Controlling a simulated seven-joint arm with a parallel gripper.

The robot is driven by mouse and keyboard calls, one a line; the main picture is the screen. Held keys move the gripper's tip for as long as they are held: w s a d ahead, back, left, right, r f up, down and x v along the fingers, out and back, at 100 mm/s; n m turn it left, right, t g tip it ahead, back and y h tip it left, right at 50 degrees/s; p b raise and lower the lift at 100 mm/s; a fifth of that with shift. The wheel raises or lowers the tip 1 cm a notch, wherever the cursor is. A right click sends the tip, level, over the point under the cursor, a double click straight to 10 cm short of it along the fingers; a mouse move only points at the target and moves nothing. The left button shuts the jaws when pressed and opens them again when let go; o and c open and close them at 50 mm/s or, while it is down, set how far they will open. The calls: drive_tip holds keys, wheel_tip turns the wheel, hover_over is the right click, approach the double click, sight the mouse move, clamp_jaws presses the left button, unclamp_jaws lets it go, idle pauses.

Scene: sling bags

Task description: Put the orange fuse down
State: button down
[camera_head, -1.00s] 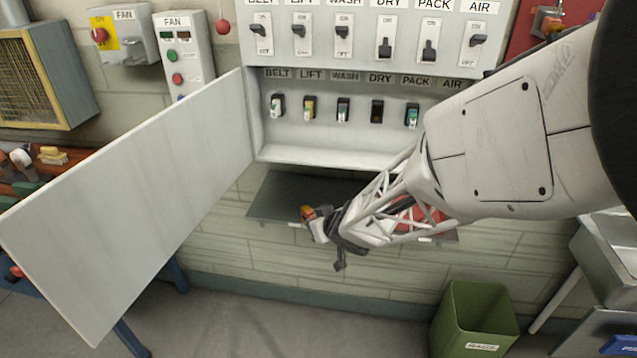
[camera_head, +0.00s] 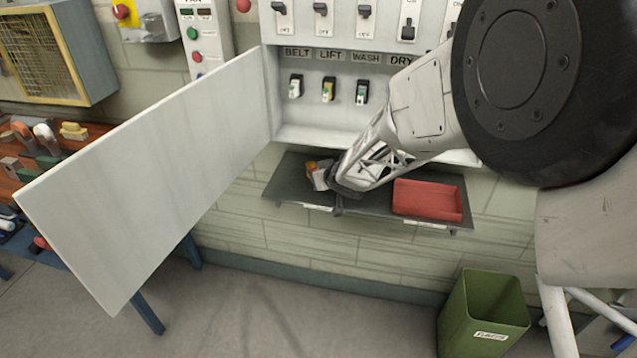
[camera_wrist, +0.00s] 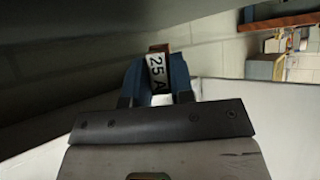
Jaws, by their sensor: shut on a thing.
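The orange fuse (camera_head: 312,166) is held in my gripper (camera_head: 324,179). In the head view it shows as a small orange and pale block at the gripper's tip, over the left part of the dark grey shelf (camera_head: 285,186). I cannot tell whether it touches the shelf. In the wrist view my gripper's blue fingers (camera_wrist: 157,80) are shut on the fuse (camera_wrist: 156,66), whose white label reads "25 A", with an orange-brown end beyond it. The fingers partly hide its sides.
A red tray (camera_head: 427,199) lies on the right of the shelf. The open white cabinet door (camera_head: 150,175) stands left of the shelf. Fuses sit in the cabinet (camera_head: 325,115) above. A green bin (camera_head: 484,315) stands on the floor at right.

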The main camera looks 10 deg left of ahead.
drive_tip(key=shift+w+a, duration=0.2)
drive_tip(key=shift+w, duration=0.25)
drive_tip(key=shift+w+a, duration=0.15)
drive_tip(key=shift+w, duration=0.1)
drive_tip(key=shift+w+f, duration=0.1)
drive_tip(key=shift+f, duration=1.7)
drive_tip(key=shift+f, duration=0.1)
drive_tip(key=c, duration=1)
unclamp_jaws()
